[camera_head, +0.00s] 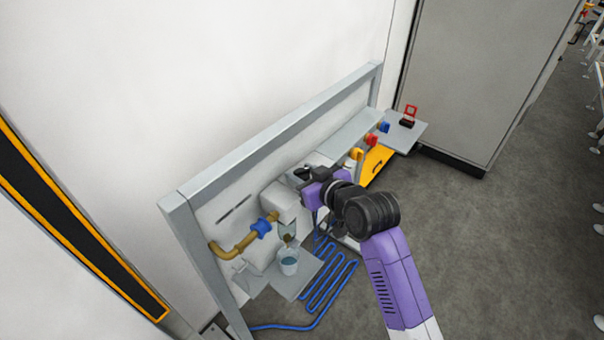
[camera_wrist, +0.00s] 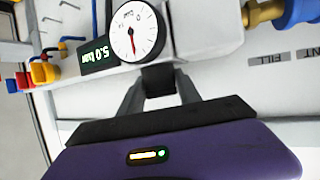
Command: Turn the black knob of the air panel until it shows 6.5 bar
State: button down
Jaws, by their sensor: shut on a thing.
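My gripper (camera_wrist: 160,88) is shut on the black knob (camera_wrist: 158,79) of the air panel, with one finger on each side of it. Above the knob in the wrist view are a round white gauge (camera_wrist: 128,22) with a red needle and a black display (camera_wrist: 84,60) with pale digits. The display appears to read 5.0 bar. In the head view my gripper (camera_head: 312,185) reaches the middle of the panel (camera_head: 230,195), and the knob is hidden behind it.
A brass pipe with a blue fitting (camera_head: 262,227) and a small shelf with a cup (camera_head: 288,262) are left of my gripper. Yellow, red and blue parts (camera_head: 371,139) and a red lockout piece (camera_head: 410,113) are at the right.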

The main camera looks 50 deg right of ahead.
jog(key=shift+a+r+m+g+h+p, duration=0.1)
jog(key=shift+m+g+h+p, duration=0.2)
jog(key=shift+m+h+p, duration=0.15)
jog(key=shift+w+m+h+p, duration=0.1)
jog(key=shift+m+h+p, duration=0.3)
jog(key=shift+m+h, duration=0.05)
jog(key=shift+a+m+g+h, duration=0.1)
jog(key=shift+m+g+h, duration=0.7)
jog(key=shift+m+h, duration=0.25)
jog(key=m+g+h+b, duration=0.1)
jog(key=m, duration=0.1)
jog(key=m+g+h+b, duration=0.2)
jog(key=shift+w+f, duration=0.15)
jog(key=shift+f, duration=0.05)
jog(key=shift+r+m+g+h+b, duration=0.1)
jog(key=shift+m+g+h+b, duration=0.5)
jog(key=shift+m+g, duration=0.5)
jog(key=shift+m+g+h+b, duration=0.55)
jog(key=shift+m+g, duration=0.3)
jog(key=shift+g, duration=0.45)
jog(key=c, duration=0.9)
grip_release()
